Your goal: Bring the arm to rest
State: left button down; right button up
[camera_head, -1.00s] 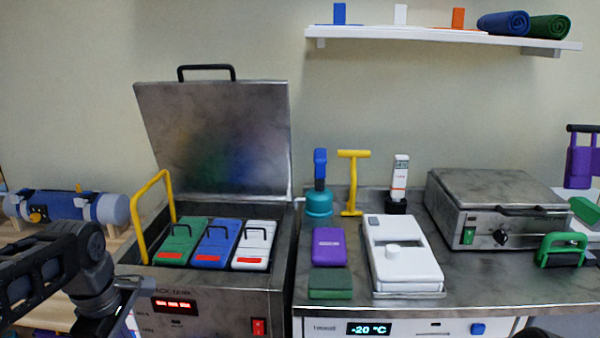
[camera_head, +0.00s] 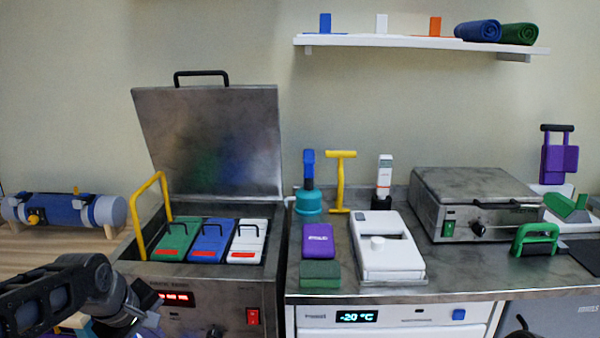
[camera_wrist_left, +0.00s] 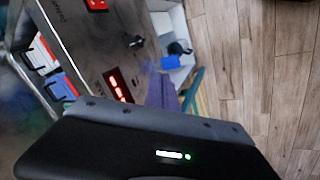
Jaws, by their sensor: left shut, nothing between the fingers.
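My left arm comes in from the left in the head view, low in front of the open steel bath. Its gripper (camera_head: 142,303) is at the front left of the bath, below the level of its rim, shut and empty. In the left wrist view the dark gripper body fills the bottom, with a small lit strip and green light. The bath's front panel with its red display (camera_wrist_left: 118,84) shows beyond it. My right gripper is not in view.
The open bath (camera_head: 265,268) holds green, blue and white packs; its lid stands up. A yellow handle (camera_head: 138,228) rises at its left. A blue roller (camera_head: 65,210) lies on the wooden surface at left. The steel counter (camera_head: 345,292) holds several items. Wooden floor (camera_wrist_left: 255,60) is clear.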

pick_arm(q)
jog(key=w+d+f+m+h+p, duration=0.2)
jog(key=d+f+m+p, duration=0.2)
jog(key=d+f+m, duration=0.7)
jog(key=s+d+f+g+p, duration=0.1)
jog(key=s+d+f+p, duration=0.1)
jog(key=s+d+f, duration=0.2)
jog(key=s+d+f+g+h+p, duration=0.1)
jog(key=s+d+f, duration=0.3)
jog(key=s+f, duration=0.4)
jog(key=s+d+f+n+g+p, duration=0.1)
jog(key=s+f, duration=0.5)
jog(key=s, duration=0.6)
jog(key=d+g+p, duration=0.1)
jog(key=d+p, duration=0.1)
jog(key=d, duration=0.1)
jog(key=shift+s+g, duration=0.2)
jog(key=shift+g, duration=0.2)
jog(key=shift+d+f, duration=0.1)
